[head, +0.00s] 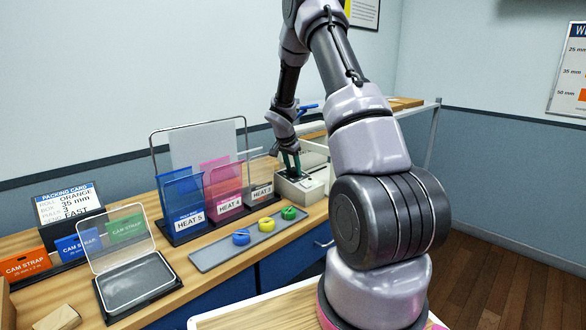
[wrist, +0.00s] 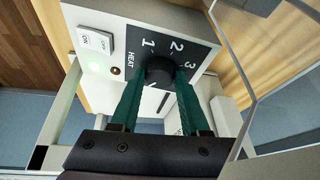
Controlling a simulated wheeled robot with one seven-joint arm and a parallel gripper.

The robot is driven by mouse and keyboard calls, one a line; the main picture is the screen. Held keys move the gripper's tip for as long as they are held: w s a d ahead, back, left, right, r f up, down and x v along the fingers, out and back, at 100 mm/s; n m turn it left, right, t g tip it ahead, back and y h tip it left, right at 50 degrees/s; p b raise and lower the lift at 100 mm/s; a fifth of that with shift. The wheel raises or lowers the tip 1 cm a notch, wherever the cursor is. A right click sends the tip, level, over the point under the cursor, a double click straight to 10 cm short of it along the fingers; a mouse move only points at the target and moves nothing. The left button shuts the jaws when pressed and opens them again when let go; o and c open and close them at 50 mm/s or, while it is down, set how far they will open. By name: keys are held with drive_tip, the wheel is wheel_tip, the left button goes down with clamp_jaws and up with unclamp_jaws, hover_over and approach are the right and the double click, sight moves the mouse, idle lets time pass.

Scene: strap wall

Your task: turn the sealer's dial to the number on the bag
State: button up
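The white sealer (head: 300,188) stands on the wooden counter, partly behind my arm. In the wrist view its dark panel (wrist: 190,26) reads HEAT, with the numbers 1, 2 and 3 in sight around a black dial (wrist: 158,72). My gripper (wrist: 161,76) has its green fingers on both sides of the dial, seemingly touching it. My gripper (head: 290,162) is over the sealer in the head view. The dial's pointer is hidden. Three bags stand in a rack: blue marked HEAT 5 (head: 186,200), pink marked HEAT 4 (head: 224,188), grey marked HEAT 3 (head: 260,178).
A packing card (head: 69,203) reads orange, 35 mm, fast. Orange, blue and green strap boxes stand by it. A clear-lidded case (head: 135,278) and a grey tray (head: 250,240) with blue, yellow and green rolls lie in front. A green light glows beside the sealer's switch (wrist: 96,39).

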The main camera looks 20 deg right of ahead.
clamp_jaws()
drive_tip(key=n, duration=0.2)
drive_tip(key=n+t, duration=0.1)
drive_tip(key=n, duration=0.1)
drive_tip(key=shift+s+d+y, duration=0.1)
drive_tip(key=shift+s+y, duration=0.1)
drive_tip(key=shift+y, duration=0.2)
drive_tip(key=n, duration=0.2)
drive_tip(key=n+t+y, duration=0.1)
drive_tip(key=n, duration=0.3)
drive_tip(key=shift+s+d+f+y, duration=0.15)
drive_tip(key=shift+d+y, duration=0.1)
drive_tip(key=shift+y, duration=0.15)
drive_tip(key=n+y, duration=0.1)
drive_tip(key=n, duration=0.1)
drive_tip(key=n+t, duration=0.1)
drive_tip(key=n, duration=0.1)
drive_tip(key=shift+d+n+y, duration=0.15)
drive_tip(key=shift+n+y, duration=0.15)
drive_tip(key=shift+y, duration=0.1)
drive_tip(key=n+y, duration=0.1)
drive_tip(key=n, duration=0.3)
drive_tip(key=shift+n+y, duration=0.3)
